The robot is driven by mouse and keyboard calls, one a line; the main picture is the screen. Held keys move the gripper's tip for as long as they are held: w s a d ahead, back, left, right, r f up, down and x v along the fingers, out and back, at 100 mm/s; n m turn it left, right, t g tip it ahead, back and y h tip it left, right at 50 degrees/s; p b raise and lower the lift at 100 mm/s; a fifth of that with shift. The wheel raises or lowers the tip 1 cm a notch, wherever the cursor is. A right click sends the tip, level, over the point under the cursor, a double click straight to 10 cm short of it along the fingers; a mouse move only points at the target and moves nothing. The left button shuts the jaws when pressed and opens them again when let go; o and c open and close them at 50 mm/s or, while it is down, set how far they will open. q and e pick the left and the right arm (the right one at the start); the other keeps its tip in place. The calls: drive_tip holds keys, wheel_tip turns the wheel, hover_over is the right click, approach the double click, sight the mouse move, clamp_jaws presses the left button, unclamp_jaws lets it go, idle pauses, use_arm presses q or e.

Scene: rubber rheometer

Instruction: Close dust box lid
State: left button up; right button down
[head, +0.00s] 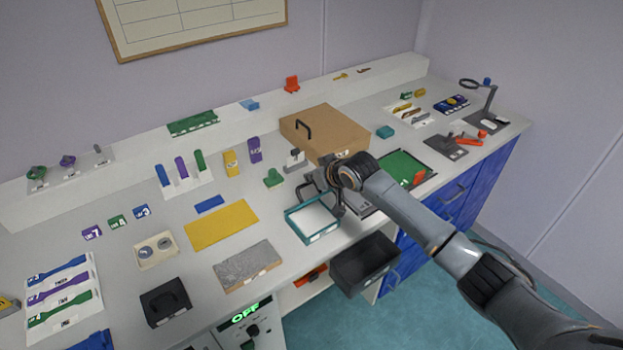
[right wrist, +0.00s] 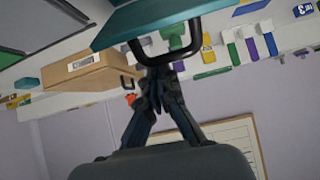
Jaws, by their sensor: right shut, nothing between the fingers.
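A teal-edged box (head: 312,234) with a pale inner or upper face stands near the counter's front edge; it looks like the dust box. In the right wrist view a teal panel (right wrist: 150,20) with a black U-shaped handle (right wrist: 196,40) fills the top; it seems to be the lid, but its angle is hard to judge. My right gripper (head: 318,182) is at the back of the teal box in the head view. In the right wrist view its fingers (right wrist: 158,66) are shut and empty, right by the handle; contact is unclear. My left gripper is out of view.
A brown box (head: 322,120) with a black handle stands just behind my right gripper. A green-topped tray (head: 402,168) lies to its right. A black open bin (head: 365,264) sits below the counter edge. A yellow mat (head: 220,225) and a grey slab (head: 246,262) lie left.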

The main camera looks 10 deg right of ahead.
drive_tip(key=s+f+t+b, duration=0.1)
drive_tip(key=b, duration=0.1)
drive_tip(key=s+d+f+t+y+b, duration=0.1)
drive_tip(key=s+t+b, duration=0.1)
drive_tip(key=s+d+f+t+y+b, duration=0.1)
drive_tip(key=s+t+b, duration=0.1)
drive_tip(key=shift+s+f, duration=0.1)
drive_tip(key=shift+f, duration=0.3)
drive_tip(key=shift+s+d+f+t+y+b, duration=0.3)
drive_tip(key=shift+s+t+b, duration=0.25)
drive_tip(key=shift+t, duration=0.25)
drive_tip(key=shift+s+d+f+b, duration=0.2)
drive_tip(key=shift+s+f+b, duration=0.15)
drive_tip(key=shift+s+f, duration=0.45)
